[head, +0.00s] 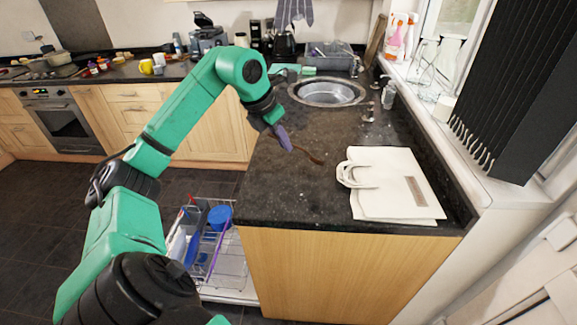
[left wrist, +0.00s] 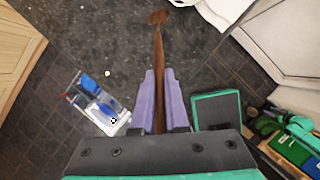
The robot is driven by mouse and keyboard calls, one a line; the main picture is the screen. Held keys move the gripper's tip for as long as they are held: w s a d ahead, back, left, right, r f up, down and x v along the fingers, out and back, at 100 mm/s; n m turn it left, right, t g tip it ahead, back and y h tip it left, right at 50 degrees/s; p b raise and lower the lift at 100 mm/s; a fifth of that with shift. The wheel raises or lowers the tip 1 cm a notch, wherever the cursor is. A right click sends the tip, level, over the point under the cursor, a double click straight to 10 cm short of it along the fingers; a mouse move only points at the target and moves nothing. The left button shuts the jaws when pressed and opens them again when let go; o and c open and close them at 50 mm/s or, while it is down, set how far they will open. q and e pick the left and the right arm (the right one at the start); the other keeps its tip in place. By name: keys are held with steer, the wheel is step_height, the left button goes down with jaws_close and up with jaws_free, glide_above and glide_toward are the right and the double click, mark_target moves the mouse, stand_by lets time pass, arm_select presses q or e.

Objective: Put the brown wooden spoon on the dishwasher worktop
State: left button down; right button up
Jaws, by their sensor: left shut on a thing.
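The brown wooden spoon (head: 308,155) is in my left gripper (head: 284,140), out over the dark granite worktop (head: 285,190) above the dishwasher. In the left wrist view the purple fingers of my left gripper (left wrist: 159,88) are shut on the handle of the spoon (left wrist: 158,45), with its bowl pointing away from them. The handle's end is hidden between the fingers. I cannot tell whether the spoon's bowl touches the worktop. My right gripper is in neither view.
A white bag (head: 395,197) lies flat on the worktop to the right of the spoon. A round sink (head: 327,92) is behind it. The open dishwasher rack (head: 228,265) with dishes sits low at the left. The worktop's front area is clear.

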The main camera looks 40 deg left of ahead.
arm_select(q)
step_height(320, 180, down, 7)
steer(key=shift+w+b, duration=0.2)
steer(key=shift+b, duration=0.2)
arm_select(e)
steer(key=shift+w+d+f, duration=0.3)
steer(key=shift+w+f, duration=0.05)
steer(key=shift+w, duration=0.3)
arm_select(q)
steer(key=c, duration=0.9)
jaws_free()
steer(key=shift+d, duration=0.1)
